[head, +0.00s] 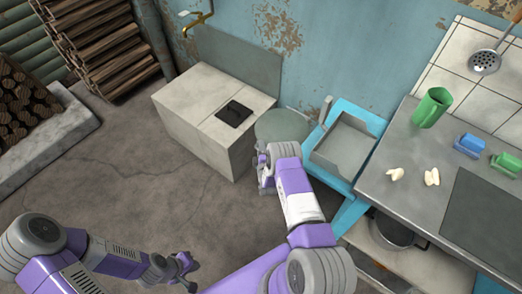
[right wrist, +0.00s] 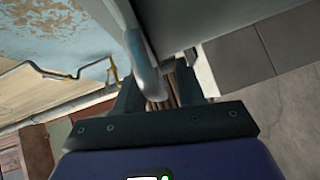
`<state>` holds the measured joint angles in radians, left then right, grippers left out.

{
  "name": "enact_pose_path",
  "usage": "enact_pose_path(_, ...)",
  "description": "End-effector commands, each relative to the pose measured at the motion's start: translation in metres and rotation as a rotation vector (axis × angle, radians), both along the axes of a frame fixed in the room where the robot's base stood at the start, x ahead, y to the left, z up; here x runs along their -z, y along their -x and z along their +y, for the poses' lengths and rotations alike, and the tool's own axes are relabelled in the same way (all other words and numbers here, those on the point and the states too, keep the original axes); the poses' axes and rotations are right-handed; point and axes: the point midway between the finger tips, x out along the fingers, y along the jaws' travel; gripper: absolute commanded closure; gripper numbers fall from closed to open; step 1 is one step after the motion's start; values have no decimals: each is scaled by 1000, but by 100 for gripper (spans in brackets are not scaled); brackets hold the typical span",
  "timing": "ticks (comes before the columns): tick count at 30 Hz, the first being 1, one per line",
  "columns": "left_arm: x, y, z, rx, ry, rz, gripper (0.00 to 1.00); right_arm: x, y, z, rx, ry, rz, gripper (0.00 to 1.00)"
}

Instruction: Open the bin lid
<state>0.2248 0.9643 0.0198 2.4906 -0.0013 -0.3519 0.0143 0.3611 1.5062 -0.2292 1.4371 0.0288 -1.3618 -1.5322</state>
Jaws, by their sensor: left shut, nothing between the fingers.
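A round grey-green bin lid (head: 284,124) shows between the concrete block and the blue-framed sink. The bin below it is mostly hidden by my right arm. My right gripper (head: 264,168) is at the near left side of the lid, low by the block. In the right wrist view its fingers (right wrist: 158,88) stand apart, with a curved grey edge or handle (right wrist: 146,78) reaching between them; I cannot tell whether they touch it. My left gripper (head: 187,269) is shut and empty over the floor at the bottom, away from the bin.
A concrete block (head: 205,125) with a dark plate stands left of the bin. The blue-framed sink (head: 345,140) and a metal counter (head: 430,150) with a green cup (head: 431,107) are on the right. The floor (head: 130,180) at left is clear.

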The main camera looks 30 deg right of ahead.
Motion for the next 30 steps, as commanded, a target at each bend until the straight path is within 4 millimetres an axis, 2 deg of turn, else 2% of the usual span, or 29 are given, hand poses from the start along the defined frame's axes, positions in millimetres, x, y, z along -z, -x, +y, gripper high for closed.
enact_pose_path(6, 0, 0, 0, 0, 0, 0, 100, -1, -1, 0, 0, 0, 0, 62)
enact_pose_path(14, 0, 0, 0, 0, 0, 0, 100, 0, 0, 0, 0, 0, 1, 100)
enact_pose_path(24, -1, 0, 0, 0, 0, 0, 100, 0, 0, 0, -1, -4, 6, 100)
enact_pose_path(30, -13, 0, 0, 0, 0, 0, 100, -14, 0, -1, 0, -37, 21, 100)
